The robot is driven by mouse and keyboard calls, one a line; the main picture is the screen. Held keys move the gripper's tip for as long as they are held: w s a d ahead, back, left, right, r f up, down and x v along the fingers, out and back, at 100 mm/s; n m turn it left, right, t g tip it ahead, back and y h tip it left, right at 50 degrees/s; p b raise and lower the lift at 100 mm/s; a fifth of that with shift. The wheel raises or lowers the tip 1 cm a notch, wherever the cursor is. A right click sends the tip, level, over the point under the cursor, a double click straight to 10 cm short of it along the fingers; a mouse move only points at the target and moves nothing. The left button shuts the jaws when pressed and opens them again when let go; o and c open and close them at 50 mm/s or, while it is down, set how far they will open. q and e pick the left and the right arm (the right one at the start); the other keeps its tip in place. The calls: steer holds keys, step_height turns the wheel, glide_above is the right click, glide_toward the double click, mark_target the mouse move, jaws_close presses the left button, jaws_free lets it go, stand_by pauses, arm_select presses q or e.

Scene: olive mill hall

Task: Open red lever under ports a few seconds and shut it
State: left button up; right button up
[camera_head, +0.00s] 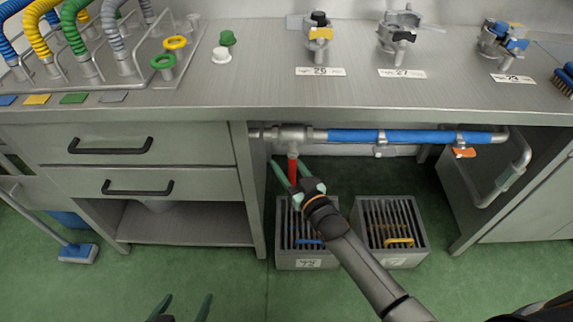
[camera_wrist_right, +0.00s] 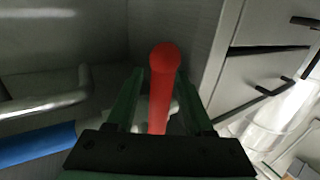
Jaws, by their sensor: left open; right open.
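The red lever (camera_head: 292,171) hangs down from a metal valve (camera_head: 292,138) on the pipe below the bench top. In the right wrist view the red lever (camera_wrist_right: 163,85) points toward the camera, its rounded end nearest. My right gripper (camera_head: 282,174) is open at the lever; in the wrist view its green fingers (camera_wrist_right: 160,105) stand on either side of it. I cannot tell whether they touch it. The ports (camera_head: 170,55) with coloured rings are on the bench's left part. My left gripper (camera_head: 182,305) is open and empty at the bottom edge, over the floor.
A blue-sleeved pipe (camera_head: 400,136) runs right from the valve. Two grated drain boxes (camera_head: 293,262) stand on the floor under the opening. A drawer cabinet (camera_head: 190,150) bounds the left side. Valve fittings (camera_head: 320,50) with number labels sit on the bench top.

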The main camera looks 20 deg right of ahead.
jaws_close()
stand_by(0.3)
stand_by(1.1)
